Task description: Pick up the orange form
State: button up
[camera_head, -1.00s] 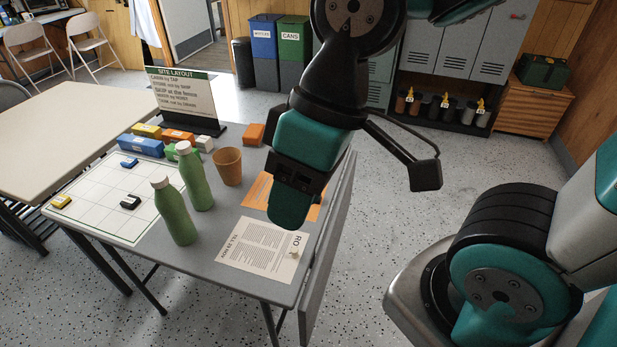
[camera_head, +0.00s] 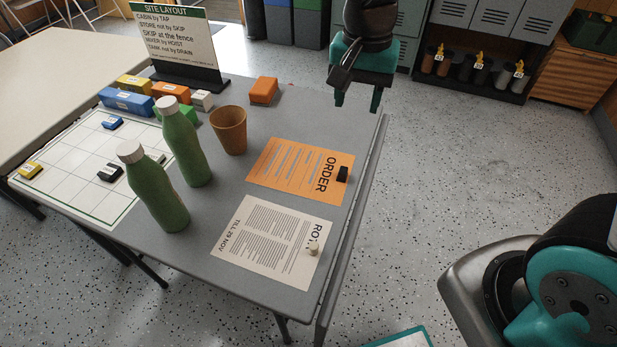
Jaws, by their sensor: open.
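The orange form (camera_head: 298,170), printed ORDER, lies flat on the grey table (camera_head: 262,283) near its right edge. A small black block (camera_head: 342,174) sits on the form at its right end. My gripper (camera_head: 357,103) is above the far right corner of the table, beyond the form and apart from it. Its two teal fingers point down, spread, with nothing between them. The form is in full view apart from the part under the black block.
A cream printed sheet (camera_head: 268,243) with a small pale knob (camera_head: 313,249) lies in front of the form. A brown cup (camera_head: 229,130) and two green bottles (camera_head: 185,142) stand to its left. An orange block (camera_head: 263,90) lies behind. Bare tabletop separates form and cup.

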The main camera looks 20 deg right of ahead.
jog(key=b, duration=0.1)
send_over(344, 167)
jog(key=shift+m, duration=0.3)
jog(key=f, duration=1.2)
jog(key=shift+s+d+f, duration=0.1)
jog(key=shift+d+f, duration=0.05)
jog(key=shift+d, duration=0.15)
jog(key=shift+a+f+b, duration=0.15)
jog(key=shift+f+b, duration=0.05)
jog(key=shift+f, duration=1.15)
jog(key=shift+a+f+b, duration=0.15)
jog(key=shift+f, duration=1.2)
jog(key=shift+c, duration=0.5)
grip_shut()
